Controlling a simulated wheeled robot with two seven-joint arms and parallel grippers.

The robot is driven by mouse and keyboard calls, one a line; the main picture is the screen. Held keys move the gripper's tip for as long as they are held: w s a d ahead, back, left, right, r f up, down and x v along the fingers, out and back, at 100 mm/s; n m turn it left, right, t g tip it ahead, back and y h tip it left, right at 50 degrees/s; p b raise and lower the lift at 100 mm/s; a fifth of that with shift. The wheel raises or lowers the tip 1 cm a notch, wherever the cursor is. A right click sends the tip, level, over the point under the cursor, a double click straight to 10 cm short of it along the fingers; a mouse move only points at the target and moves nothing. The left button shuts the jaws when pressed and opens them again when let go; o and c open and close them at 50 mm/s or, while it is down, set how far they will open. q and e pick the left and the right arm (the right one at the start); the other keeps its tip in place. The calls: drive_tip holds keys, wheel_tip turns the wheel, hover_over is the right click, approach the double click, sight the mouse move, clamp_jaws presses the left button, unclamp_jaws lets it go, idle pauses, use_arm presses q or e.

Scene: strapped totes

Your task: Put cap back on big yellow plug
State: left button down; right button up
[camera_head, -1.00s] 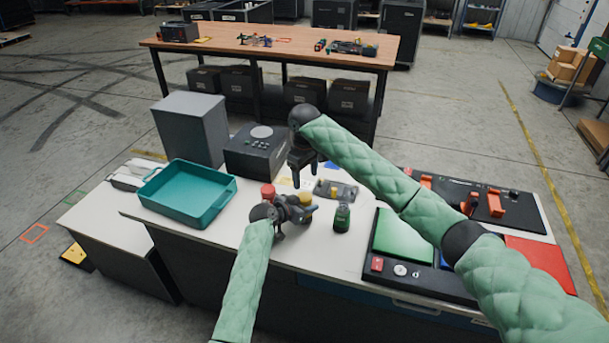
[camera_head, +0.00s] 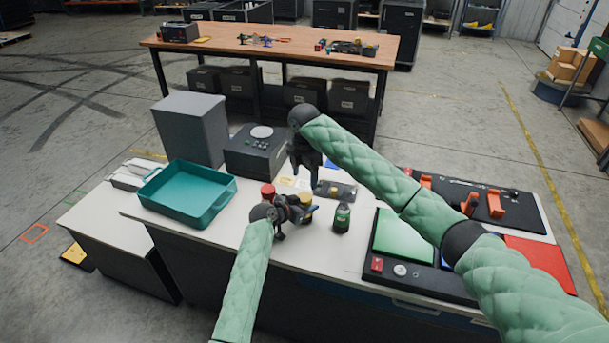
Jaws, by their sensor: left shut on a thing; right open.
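The big yellow plug (camera_head: 305,199) shows as a yellow piece at the fingers of my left gripper (camera_head: 300,213), which is shut on it low over the white bench; the fingers hide much of it. My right gripper (camera_head: 305,180) is open, fingers pointing down, above and behind the left one, with nothing visible between its fingers. A red-topped item (camera_head: 268,190) stands just left of the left gripper. A dark green bottle-like item (camera_head: 342,217) stands to the right. I cannot make out a separate cap for the yellow plug.
A teal tray (camera_head: 163,205) is on the left of the bench. A black box (camera_head: 258,160) stands behind the grippers. A small grey holder (camera_head: 347,189) with a small yellow piece lies right of the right gripper. A black panel (camera_head: 423,285) with coloured plates is at right.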

sight(305, 196)
drive_tip(key=shift+n, duration=0.9)
drive_tip(key=shift+f, duration=0.1)
drive_tip(key=shift+f, duration=3.9)
drive_tip(key=c, duration=0.7)
drive_tip(key=o, duration=0.8)
drive_tip(key=shift+c, duration=0.2)
